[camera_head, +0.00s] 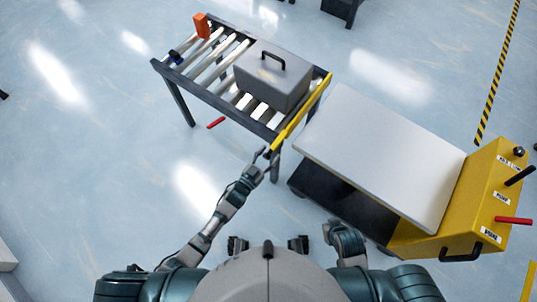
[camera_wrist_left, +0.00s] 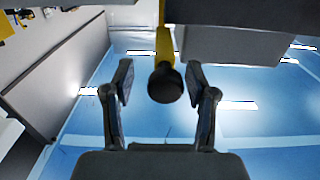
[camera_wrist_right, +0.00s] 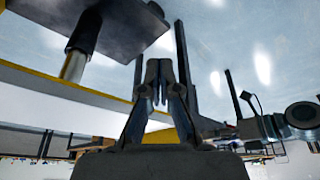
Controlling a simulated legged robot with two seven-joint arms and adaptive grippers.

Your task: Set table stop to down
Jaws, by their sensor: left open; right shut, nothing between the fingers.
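The table stop (camera_head: 303,113) is a yellow bar along the right end of the roller conveyor (camera_head: 205,70). In the left wrist view its black round knob (camera_wrist_left: 165,84) sits at the end of a yellow arm. My left gripper (camera_head: 266,153) is at the near end of the bar. Its fingers (camera_wrist_left: 163,88) are open, one on each side of the knob, with gaps visible on both sides. The bar's height against the rollers is hard to judge. My right gripper (camera_wrist_right: 160,85) is shut and empty, well away from the stop.
A grey case (camera_head: 272,80) with a black handle sits on the rollers beside the stop. A white-topped cart (camera_head: 375,150) with a yellow control end (camera_head: 470,200) stands close on the right. A red lever (camera_head: 216,122) shows below the conveyor. Open floor lies left.

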